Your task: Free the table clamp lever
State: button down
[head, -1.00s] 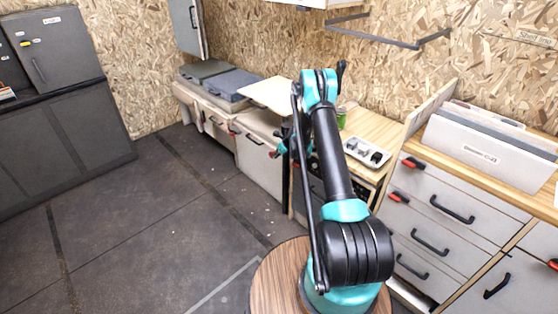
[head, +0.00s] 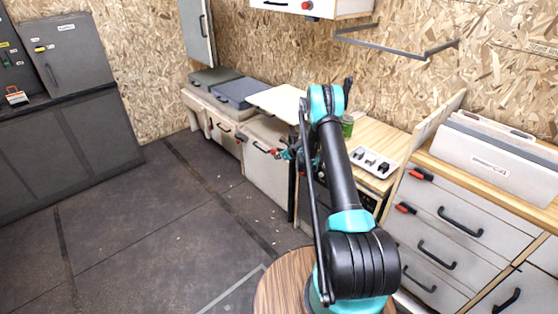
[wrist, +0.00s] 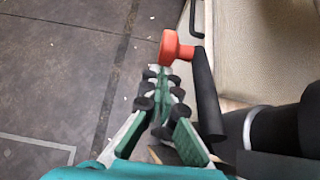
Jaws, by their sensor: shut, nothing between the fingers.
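The clamp lever shows in the wrist view as a red-orange knob (wrist: 174,48) joined to a dark rod (wrist: 206,95). My gripper (wrist: 161,75) is shut and empty, its fingertips just below the knob in the picture. Whether the tips touch the knob cannot be told. In the head view my gripper (head: 283,154) is small, in front of the pale cabinet and below the cream tabletop (head: 272,97). A red spot beside it may be the same knob. My arm hides part of this area.
A pale cabinet front (head: 265,175) stands close behind my gripper. A counter with a white tray (head: 371,162) and drawers with black handles (head: 440,215) lie to the right. The dark floor (head: 150,225) at left is clear.

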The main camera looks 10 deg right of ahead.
jog(key=shift+w+a+r, duration=0.1)
jog(key=shift+w+r, duration=0.05)
jog(key=shift+r, duration=0.05)
jog(key=shift+w+a+r+t+y, duration=0.15)
jog(key=shift+r+t+y, duration=0.1)
jog(key=shift+t+y, duration=0.3)
jog(key=shift+r, duration=0.1)
dwell(0.4)
jog(key=v, duration=1.2)
